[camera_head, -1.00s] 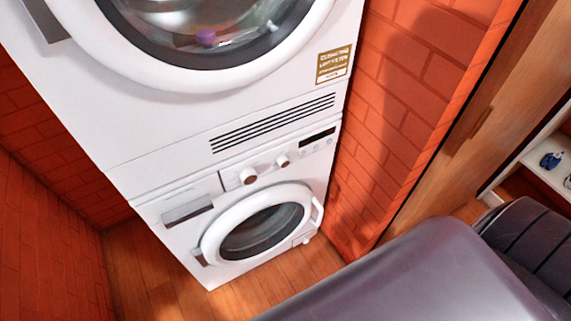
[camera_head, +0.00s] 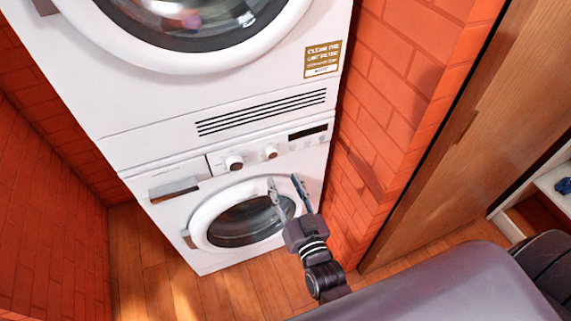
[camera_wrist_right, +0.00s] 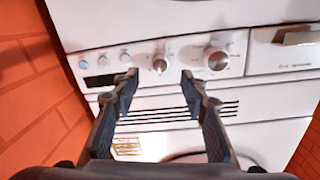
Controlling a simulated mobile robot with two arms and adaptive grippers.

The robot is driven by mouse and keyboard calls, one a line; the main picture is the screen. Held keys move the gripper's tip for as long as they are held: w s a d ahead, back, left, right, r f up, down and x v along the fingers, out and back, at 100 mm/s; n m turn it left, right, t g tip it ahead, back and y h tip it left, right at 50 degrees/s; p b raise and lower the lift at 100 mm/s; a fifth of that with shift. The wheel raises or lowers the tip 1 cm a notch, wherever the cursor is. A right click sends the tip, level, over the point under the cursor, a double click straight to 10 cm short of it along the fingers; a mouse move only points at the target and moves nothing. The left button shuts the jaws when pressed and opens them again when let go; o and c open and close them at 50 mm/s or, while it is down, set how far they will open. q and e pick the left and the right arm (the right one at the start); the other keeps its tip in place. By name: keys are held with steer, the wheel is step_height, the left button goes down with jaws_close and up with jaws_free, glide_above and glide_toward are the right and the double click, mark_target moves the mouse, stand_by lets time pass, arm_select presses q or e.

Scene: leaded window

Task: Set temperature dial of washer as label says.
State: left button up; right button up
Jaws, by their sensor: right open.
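The white washer (camera_head: 180,225) stands under a white dryer. Its panel has a larger dial (camera_head: 234,162) on the left and a smaller dial (camera_head: 270,152) on the right. Which sets temperature cannot be read. My right gripper (camera_head: 284,180) is open and empty, its fingers in front of the washer door in the head view. In the right wrist view, which shows the panel upside down, the smaller dial (camera_wrist_right: 160,64) appears between the fingertips (camera_wrist_right: 158,78), apart from them. The larger dial (camera_wrist_right: 217,58) is to the right. My left gripper is out of view.
A gold and white label (camera_head: 322,60) on the dryer (camera_head: 130,100) mentions the lint filter; its small print is unreadable. A dark display (camera_head: 308,132) sits right of the dials. A brick wall (camera_head: 385,110) and wooden door (camera_head: 465,130) stand to the right.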

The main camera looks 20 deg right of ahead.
mark_target(273, 156)
steer(key=w, duration=0.8)
steer(key=shift+r, duration=0.3)
jaws_close()
